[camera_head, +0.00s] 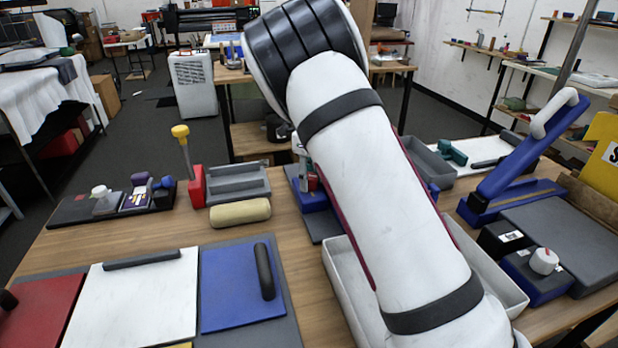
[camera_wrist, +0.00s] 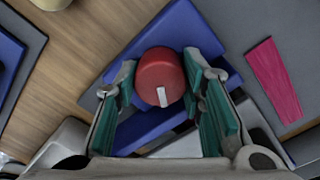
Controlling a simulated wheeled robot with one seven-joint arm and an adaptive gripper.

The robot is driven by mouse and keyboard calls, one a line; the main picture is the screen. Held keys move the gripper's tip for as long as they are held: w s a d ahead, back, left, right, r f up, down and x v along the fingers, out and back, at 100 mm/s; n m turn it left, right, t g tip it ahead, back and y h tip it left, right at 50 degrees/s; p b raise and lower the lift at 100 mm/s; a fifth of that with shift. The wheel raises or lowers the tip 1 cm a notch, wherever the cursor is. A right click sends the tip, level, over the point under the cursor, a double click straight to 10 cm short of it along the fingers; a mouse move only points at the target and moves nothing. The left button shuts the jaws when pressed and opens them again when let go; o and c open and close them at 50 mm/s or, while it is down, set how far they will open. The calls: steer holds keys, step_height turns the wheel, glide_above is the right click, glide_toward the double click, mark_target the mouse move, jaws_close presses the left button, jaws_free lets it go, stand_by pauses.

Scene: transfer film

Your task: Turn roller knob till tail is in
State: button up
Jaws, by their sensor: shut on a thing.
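The roller knob (camera_wrist: 160,72) is a red round cap with a white mark, set over a blue base (camera_wrist: 180,28) in the wrist view. The mark lies near the cap's lower edge in that view. My gripper (camera_wrist: 161,84) is shut on the knob, with one green-padded finger on each side. In the head view my white arm hides most of this spot, and only part of the blue base (camera_head: 312,200) shows. A flat pink strip (camera_wrist: 273,82) lies on a grey surface to the right in the wrist view; I cannot tell whether it is the tail.
A yellow-topped lever on a red block (camera_head: 197,187) and a beige roll (camera_head: 240,213) stand left of my arm. A pale tray (camera_head: 345,285) lies under the arm. Red, white and blue boards (camera_head: 235,290) cover the front left. A blue lever press (camera_head: 520,160) stands at right.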

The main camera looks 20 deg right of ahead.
stand_by(0.3)
steer(key=o, duration=1.1)
steer(key=shift+d, duration=0.1)
steer(key=shift+o, duration=0.2)
steer(key=shift+r, duration=0.15)
steer(key=shift+r, duration=3.85)
